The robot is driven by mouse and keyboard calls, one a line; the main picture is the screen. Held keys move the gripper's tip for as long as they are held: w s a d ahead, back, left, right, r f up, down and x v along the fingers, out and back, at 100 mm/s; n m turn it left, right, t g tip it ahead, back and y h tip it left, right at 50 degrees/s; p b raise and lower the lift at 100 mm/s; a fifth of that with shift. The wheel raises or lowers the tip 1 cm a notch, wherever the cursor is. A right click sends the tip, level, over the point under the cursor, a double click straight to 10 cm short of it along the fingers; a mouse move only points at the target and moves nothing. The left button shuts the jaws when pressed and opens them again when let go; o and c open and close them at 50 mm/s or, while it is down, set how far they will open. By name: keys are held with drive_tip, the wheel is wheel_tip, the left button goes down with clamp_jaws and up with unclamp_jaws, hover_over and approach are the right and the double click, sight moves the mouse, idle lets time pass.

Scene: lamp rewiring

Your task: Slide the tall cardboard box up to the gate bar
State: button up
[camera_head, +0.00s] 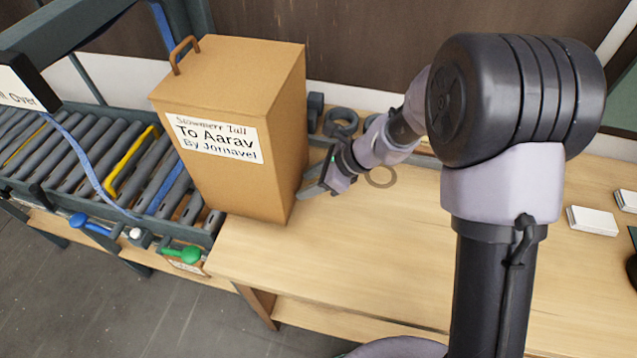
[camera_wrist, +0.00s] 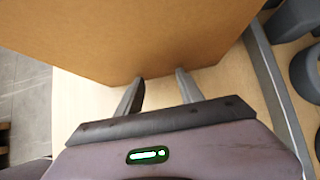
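The tall cardboard box (camera_head: 237,110) stands upright at the left end of the wooden table, beside the roller conveyor, with a handle on top and a white label on its front. Its brown side also fills the upper wrist view (camera_wrist: 120,35). My gripper (camera_head: 312,182) is at the box's right side, low down. In the wrist view its fingers (camera_wrist: 159,78) are apart with nothing between them. The tips are at the box's side; I cannot tell if they touch. A yellow bar (camera_head: 131,161) crosses the rollers left of the box; I cannot tell whether it is the gate bar.
The roller conveyor (camera_head: 60,158) extends left, with blue (camera_head: 78,219) and green (camera_head: 190,254) knobs at its front edge. Dark round parts (camera_head: 341,121) stand behind my gripper. The table's front area (camera_head: 340,260) is clear. White cards (camera_head: 592,220) lie at the right.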

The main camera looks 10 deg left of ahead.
sight(297, 175)
drive_tip(key=shift+a, duration=2.25)
